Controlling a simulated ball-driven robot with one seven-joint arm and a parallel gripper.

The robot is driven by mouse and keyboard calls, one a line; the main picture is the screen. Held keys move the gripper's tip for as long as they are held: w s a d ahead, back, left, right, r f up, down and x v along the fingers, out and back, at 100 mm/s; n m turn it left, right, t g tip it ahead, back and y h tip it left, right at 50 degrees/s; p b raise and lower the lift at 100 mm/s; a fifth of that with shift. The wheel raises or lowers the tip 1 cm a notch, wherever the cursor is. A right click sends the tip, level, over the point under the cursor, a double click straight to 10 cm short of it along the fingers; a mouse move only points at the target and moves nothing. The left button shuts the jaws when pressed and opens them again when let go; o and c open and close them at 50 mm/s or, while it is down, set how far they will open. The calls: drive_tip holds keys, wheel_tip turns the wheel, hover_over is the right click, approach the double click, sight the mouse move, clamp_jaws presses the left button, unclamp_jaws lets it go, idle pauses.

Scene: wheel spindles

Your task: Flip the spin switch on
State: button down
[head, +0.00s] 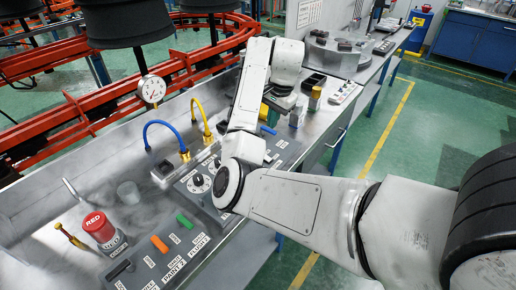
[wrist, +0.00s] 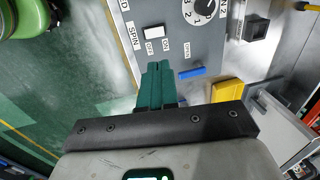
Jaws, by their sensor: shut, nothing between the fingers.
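The spin switch (wrist: 152,33) is a small white rocker beside a SPIN label on a grey panel (wrist: 185,45), in the upper middle of the wrist view. Small ON and OFF labels sit just below it. I cannot tell which side is pressed. My gripper (wrist: 159,66) has teal fingers pressed together and empty. Their tips are just below the switch and its labels in the picture, with a gap between. In the head view the arm reaches over the console and the fingers are mostly hidden.
A blue lever (wrist: 193,72) lies right of the fingertips, with a yellow block (wrist: 228,92) beyond it. A black dial (wrist: 205,9) is above.

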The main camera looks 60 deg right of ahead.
sight(267, 158)
drive_tip(key=shift+w+f, duration=0.1)
idle(0.3)
drive_tip(key=f, duration=0.4)
drive_tip(key=w+f+p, duration=0.1)
drive_tip(key=f, duration=0.4)
drive_tip(key=w+f+p, duration=0.1)
drive_tip(key=f, duration=0.3)
drive_tip(key=shift+w+d+f, duration=0.1)
drive_tip(key=shift+d+f, duration=0.15)
drive_tip(key=shift+f, duration=0.05)
drive_tip(key=shift+w+f+g+b, duration=0.2)
drive_tip(key=shift+f+g+b, duration=0.05)
drive_tip(key=shift+g+b, duration=0.05)
drive_tip(key=shift+s+r, duration=0.1)
drive_tip(key=shift+s, duration=0.05)
drive_tip(key=shift+s+a+p, duration=0.15)
drive_tip(key=shift+s+p, duration=0.55)
drive_tip(key=shift+p, duration=0.4)
drive_tip(key=shift+r, duration=0.1)
